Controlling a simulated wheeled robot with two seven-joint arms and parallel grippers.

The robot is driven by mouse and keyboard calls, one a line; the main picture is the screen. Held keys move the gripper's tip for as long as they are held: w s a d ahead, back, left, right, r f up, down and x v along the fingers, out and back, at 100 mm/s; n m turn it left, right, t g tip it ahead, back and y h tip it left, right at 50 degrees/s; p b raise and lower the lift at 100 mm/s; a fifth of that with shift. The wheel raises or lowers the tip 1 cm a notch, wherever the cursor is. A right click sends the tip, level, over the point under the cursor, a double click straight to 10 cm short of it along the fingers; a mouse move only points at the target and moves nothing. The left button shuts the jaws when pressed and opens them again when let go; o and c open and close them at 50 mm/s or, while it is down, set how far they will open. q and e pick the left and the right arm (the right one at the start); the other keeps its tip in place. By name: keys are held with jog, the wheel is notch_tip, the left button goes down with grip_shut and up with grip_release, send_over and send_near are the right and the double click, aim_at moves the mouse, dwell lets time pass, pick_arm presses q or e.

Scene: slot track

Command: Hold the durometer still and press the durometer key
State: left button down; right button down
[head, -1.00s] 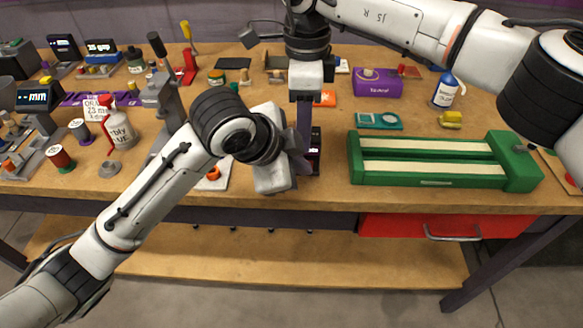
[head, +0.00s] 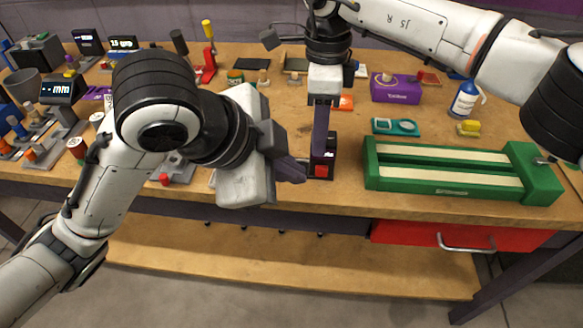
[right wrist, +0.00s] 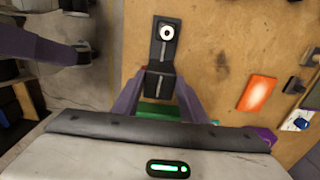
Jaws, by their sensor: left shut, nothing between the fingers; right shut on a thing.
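The durometer (head: 330,145) is a small, dark upright device near the bench's front edge in the head view. A red part, seemingly its key (head: 321,171), shows low on its near side. My right gripper (head: 319,136) comes down from above and is shut on the durometer. In the right wrist view its purple fingers (right wrist: 158,92) flank a black body with a pale strip and a white round part. My left gripper (head: 302,172) is shut and empty, its tips just left of the red part. I cannot tell whether they touch. The left gripper also shows in the right wrist view (right wrist: 82,52).
A green vise-like fixture (head: 450,191) stands right of the durometer. An orange piece (head: 346,102) lies behind it, and a teal device (head: 395,127) lies to the back right. Several tools and displays crowd the left. The bench's front edge is close below the grippers.

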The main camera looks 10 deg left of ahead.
jog(key=shift+w, duration=0.1)
jog(key=c, duration=1)
grip_release()
notch_tip(320, 180, up, 12)
jog(key=shift+f, duration=0.1)
